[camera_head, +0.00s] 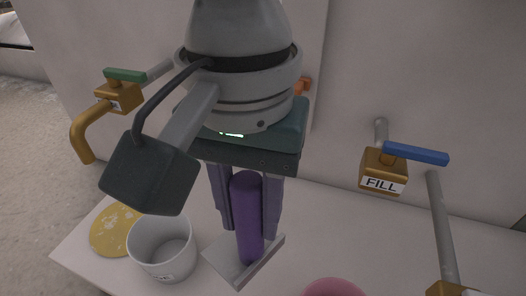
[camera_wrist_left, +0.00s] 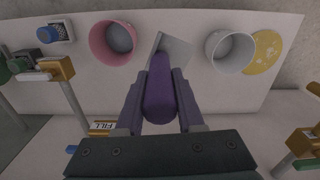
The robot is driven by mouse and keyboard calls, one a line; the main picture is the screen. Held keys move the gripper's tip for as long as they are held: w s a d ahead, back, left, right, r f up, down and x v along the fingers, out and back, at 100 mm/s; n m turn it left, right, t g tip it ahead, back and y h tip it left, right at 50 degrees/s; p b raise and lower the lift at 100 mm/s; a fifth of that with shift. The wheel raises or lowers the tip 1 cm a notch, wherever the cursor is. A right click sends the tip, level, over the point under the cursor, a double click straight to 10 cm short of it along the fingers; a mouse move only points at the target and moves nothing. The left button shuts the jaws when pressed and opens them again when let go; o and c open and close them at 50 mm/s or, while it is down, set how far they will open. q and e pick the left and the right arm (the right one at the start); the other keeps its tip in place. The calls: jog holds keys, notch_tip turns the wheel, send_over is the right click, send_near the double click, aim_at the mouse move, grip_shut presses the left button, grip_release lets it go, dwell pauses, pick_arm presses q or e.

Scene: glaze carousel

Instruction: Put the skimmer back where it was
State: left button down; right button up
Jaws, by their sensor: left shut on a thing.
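The skimmer has a thick purple handle (camera_head: 247,210) and a flat light-grey square plate (camera_head: 226,262) at its lower end. My left gripper (camera_head: 248,231) is shut on the handle, one finger on each side, with the handle pointing down. In the left wrist view the purple handle (camera_wrist_left: 159,92) runs between the fingers, and the grey plate (camera_wrist_left: 176,50) shows beyond it. The plate lies over the white worktop, between the white cup and the pink bowl. I cannot tell whether it touches the top. My right gripper is not in view.
A white labelled cup (camera_head: 162,248) stands left of the skimmer, beside a yellow speckled disc (camera_head: 115,231). A pink bowl (camera_head: 334,288) is to the right. A brass tap with a green lever (camera_head: 125,75) and a FILL valve with a blue lever (camera_head: 415,153) stick out nearby.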

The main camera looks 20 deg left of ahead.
aim_at(246, 231)
pick_arm(q)
jog(key=f, duration=0.1)
jog(key=f+b, duration=0.1)
jog(key=f, duration=0.1)
jog(key=shift+a+f, duration=0.2)
jog(key=shift+a, duration=0.05)
notch_tip(246, 231, down, 20)
jog(key=b, duration=1.2)
jog(key=shift+f, duration=0.2)
jog(key=shift+r, duration=0.15)
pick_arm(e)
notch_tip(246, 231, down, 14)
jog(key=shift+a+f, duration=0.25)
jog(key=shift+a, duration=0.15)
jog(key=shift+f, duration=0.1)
pick_arm(q)
jog(key=shift+f, duration=0.25)
jog(key=c, duration=0.5)
grip_release()
jog(key=shift+r, duration=0.1)
